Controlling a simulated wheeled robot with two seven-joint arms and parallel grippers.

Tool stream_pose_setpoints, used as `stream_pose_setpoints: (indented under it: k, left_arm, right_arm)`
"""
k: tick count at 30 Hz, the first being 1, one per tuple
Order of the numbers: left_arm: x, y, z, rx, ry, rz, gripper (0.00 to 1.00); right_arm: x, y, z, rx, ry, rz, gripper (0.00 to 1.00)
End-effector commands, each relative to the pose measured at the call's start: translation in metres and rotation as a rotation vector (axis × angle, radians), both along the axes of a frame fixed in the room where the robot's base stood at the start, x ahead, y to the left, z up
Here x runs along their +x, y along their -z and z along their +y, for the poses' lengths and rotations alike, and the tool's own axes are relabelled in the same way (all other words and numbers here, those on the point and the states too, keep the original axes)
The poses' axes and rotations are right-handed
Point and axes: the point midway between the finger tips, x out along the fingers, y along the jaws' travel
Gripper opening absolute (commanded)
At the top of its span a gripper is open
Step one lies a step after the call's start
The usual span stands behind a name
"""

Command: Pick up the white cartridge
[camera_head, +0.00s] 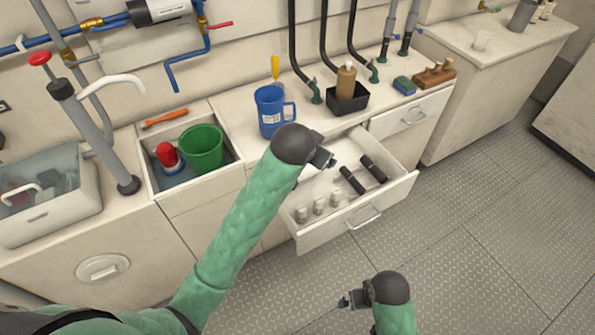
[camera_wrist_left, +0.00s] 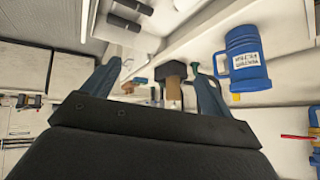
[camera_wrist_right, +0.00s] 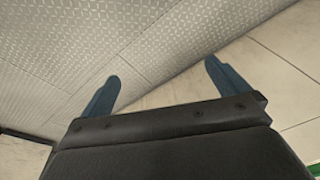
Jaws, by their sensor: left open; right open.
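An open drawer (camera_head: 372,213) holds several small items. Three small whitish cylinders stand in its front left part: one at left (camera_head: 302,215), one in the middle (camera_head: 319,206) and one at right (camera_head: 335,198). I cannot tell which, if any, is the white cartridge. Two black cylinders, a left one (camera_head: 351,180) and a right one (camera_head: 373,169), lie to their right. My left gripper (camera_head: 330,161) is open and empty above the drawer's back part; its fingers also show in the left wrist view (camera_wrist_left: 150,90). My right gripper (camera_head: 345,301) is open and empty over the floor, in front of the drawer.
A blue jug (camera_head: 269,112) stands on the counter behind my left gripper. A black caddy (camera_head: 347,100) with a brown bottle is to its right. A sink-like recess holds a green bucket (camera_head: 203,150). A white cup (camera_head: 482,41) stands on the far-right counter. The floor (camera_head: 480,230) at right is clear.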

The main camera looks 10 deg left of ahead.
Motion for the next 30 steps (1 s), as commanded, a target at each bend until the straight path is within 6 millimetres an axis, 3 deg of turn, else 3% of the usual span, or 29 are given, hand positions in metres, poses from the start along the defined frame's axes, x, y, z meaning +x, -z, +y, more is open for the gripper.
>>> stream_pose_setpoints:
  k: [3, 9, 16, 20, 23, 26, 30]
  left_arm:
    - [0.029, -0.019, -0.022, 0.049, 0.044, -0.022, 0.86]
    - [0.073, -0.031, -0.056, 0.151, 0.114, -0.038, 0.86]
    - [0.122, -0.017, -0.082, 0.301, 0.172, -0.021, 0.86]
    - [0.146, 0.007, -0.086, 0.39, 0.191, 0.009, 0.86]
    - [0.161, 0.037, -0.082, 0.46, 0.2, 0.049, 0.86]
    - [0.169, 0.075, -0.074, 0.522, 0.205, 0.096, 0.86]
    - [0.167, 0.141, -0.057, 0.596, 0.211, 0.182, 0.86]
  right_arm:
    - [0.002, 0.016, -0.002, -0.013, 0.0, 0.028, 1.0]
    - [0.002, 0.056, -0.007, -0.033, 0.001, 0.07, 1.0]
    - [-0.005, 0.115, -0.016, -0.057, 0.004, 0.11, 1.0]
    - [-0.014, 0.152, -0.022, -0.068, 0.006, 0.129, 1.0]
    - [-0.024, 0.183, -0.027, -0.076, 0.009, 0.14, 1.0]
    - [-0.036, 0.214, -0.033, -0.082, 0.011, 0.147, 1.0]
    - [-0.056, 0.256, -0.039, -0.089, 0.014, 0.151, 1.0]
